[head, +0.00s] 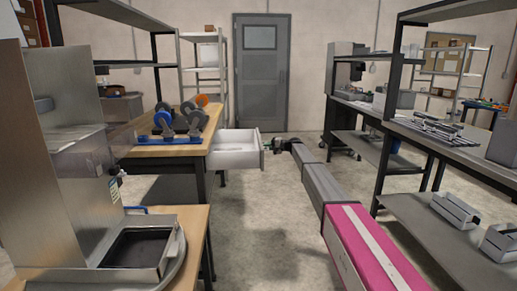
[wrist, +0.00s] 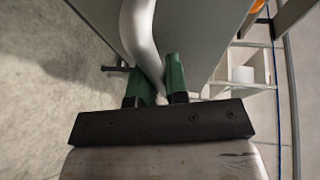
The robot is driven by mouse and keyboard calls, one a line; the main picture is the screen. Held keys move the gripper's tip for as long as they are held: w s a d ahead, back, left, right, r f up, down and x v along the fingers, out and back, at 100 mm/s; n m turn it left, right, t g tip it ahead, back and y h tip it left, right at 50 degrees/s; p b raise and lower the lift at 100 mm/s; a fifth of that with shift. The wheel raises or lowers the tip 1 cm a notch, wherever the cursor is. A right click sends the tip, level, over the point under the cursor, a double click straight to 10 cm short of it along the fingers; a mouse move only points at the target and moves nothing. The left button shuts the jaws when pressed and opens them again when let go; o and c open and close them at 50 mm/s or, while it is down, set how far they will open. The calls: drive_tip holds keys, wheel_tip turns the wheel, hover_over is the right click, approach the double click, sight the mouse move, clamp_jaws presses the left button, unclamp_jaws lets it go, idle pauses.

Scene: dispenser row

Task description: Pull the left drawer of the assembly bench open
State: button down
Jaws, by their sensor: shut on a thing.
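The assembly bench (head: 170,151) stands at left centre in the head view, with a wooden top and dark legs. A drawer (head: 235,157) with light grey walls sticks out of its right side, clearly open. My gripper (head: 274,145) is at the drawer's outer front, at the far end of my arm. In the wrist view its green fingers (wrist: 156,78) are on either side of a curved silver handle (wrist: 140,30) and shut on it. The grey drawer front (wrist: 200,35) lies just beyond. The handle is hidden in the head view.
Tape dispensers (head: 163,121) stand on the bench top. A nearer bench with a metal machine (head: 72,170) fills the left front. Shelved workbenches (head: 440,140) line the right. The floor (head: 255,215) between bench and my arm is clear. A grey door (head: 262,80) is at the back.

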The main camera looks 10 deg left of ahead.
drive_tip(key=shift+w+d, duration=0.25)
drive_tip(key=shift+d, duration=0.65)
drive_tip(key=c, duration=1.1)
unclamp_jaws()
drive_tip(key=shift+c, duration=0.2)
drive_tip(key=shift+d, duration=0.15)
drive_tip(key=v, duration=1)
drive_tip(key=shift+d, duration=0.2)
drive_tip(key=shift+s+r, duration=0.1)
